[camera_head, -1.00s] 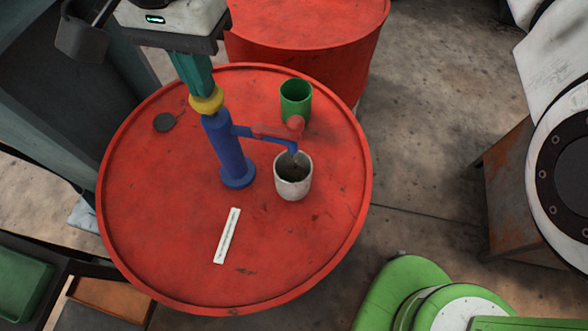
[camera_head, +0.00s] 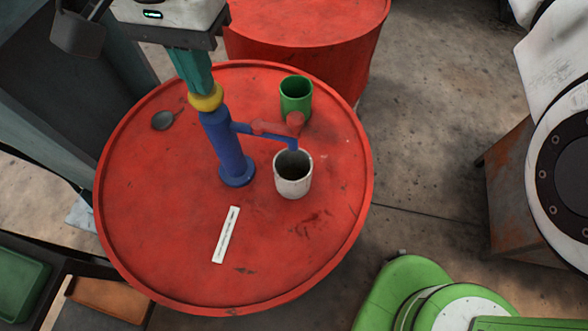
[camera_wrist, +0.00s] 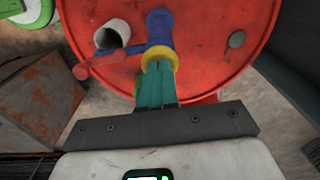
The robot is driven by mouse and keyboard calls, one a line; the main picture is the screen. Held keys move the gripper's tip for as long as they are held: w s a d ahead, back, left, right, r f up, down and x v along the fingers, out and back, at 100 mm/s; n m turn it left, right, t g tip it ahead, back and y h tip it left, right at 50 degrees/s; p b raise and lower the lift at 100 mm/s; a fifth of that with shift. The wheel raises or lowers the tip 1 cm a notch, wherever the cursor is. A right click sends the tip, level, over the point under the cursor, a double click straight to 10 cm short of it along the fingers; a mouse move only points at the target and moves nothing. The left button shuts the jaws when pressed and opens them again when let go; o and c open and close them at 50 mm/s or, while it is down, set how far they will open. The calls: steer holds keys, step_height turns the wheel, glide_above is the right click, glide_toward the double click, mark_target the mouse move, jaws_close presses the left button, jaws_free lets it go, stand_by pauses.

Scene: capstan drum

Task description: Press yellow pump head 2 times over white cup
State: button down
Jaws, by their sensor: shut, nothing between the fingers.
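The blue pump (camera_head: 229,150) stands upright on the red drum top (camera_head: 160,240), with its yellow pump head (camera_head: 206,98) at the top. Its blue spout reaches right, with its tip over the white cup (camera_head: 293,182), which stands upright on the drum. My gripper (camera_head: 196,82) is shut and empty, its teal fingers pointing down with their tips at the top of the yellow head. In the wrist view the fingertips (camera_wrist: 157,68) meet the yellow head (camera_wrist: 159,56), and the white cup (camera_wrist: 112,34) sits left of the pump. The contact point itself is partly hidden by the fingers.
A green cup (camera_head: 296,100) stands behind the spout, beside a red handle-like piece (camera_head: 278,127). A white strip (camera_head: 226,235) lies at the front and a dark round spoon-like item (camera_head: 163,121) at the left. The drum's right and front areas are mostly clear.

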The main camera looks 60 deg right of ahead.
steer(key=shift+r+p, duration=0.75)
steer(key=shift+r, duration=0.9)
steer(key=shift+r+p, duration=1.55)
steer(key=shift+r, duration=1.4)
